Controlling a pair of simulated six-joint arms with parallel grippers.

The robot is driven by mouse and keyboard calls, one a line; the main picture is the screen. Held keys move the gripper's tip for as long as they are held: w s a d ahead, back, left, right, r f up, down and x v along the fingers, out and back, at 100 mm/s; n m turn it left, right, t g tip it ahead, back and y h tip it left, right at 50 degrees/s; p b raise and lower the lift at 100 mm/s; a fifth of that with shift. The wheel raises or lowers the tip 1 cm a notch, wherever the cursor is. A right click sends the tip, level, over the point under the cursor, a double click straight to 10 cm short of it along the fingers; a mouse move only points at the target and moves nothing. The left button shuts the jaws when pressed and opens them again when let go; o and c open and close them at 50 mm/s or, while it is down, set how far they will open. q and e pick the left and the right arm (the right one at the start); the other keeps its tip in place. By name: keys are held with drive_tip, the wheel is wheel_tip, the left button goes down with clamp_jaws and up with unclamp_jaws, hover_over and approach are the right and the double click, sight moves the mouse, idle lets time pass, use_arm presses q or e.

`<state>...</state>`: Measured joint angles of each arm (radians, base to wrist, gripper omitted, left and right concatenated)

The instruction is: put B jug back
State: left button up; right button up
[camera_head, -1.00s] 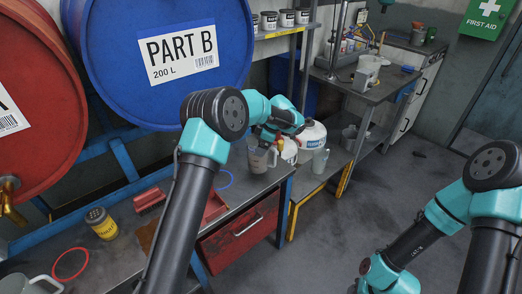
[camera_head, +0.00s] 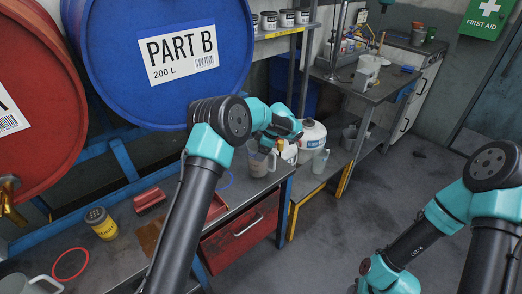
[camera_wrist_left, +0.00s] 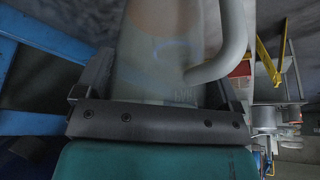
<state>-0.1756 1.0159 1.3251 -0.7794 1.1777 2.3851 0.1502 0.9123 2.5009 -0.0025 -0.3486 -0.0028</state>
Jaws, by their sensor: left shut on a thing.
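A translucent measuring jug (camera_head: 258,164) is at the far right end of the bench in the head view, partly behind my left arm. My left gripper (camera_head: 269,146) is shut on it. In the left wrist view, the jug (camera_wrist_left: 160,45) fills the space between the fingers, with its pale curved handle to the right. A blue ring (camera_head: 229,182) lies on the bench left of the jug, partly hidden by my arm. I cannot tell whether the jug touches the bench. My right gripper is out of view; only its arm shows.
A yellow tin (camera_head: 101,224), a red ring (camera_head: 71,263) and another jug (camera_head: 28,285) are at the left. White containers (camera_head: 312,135) stand just beyond the held jug.

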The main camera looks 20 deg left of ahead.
use_arm(q)
drive_tip(key=shift+f, duration=0.1)
drive_tip(key=o, duration=1.4)
drive_tip(key=shift+c, duration=0.2)
drive_tip(key=v, duration=1.2)
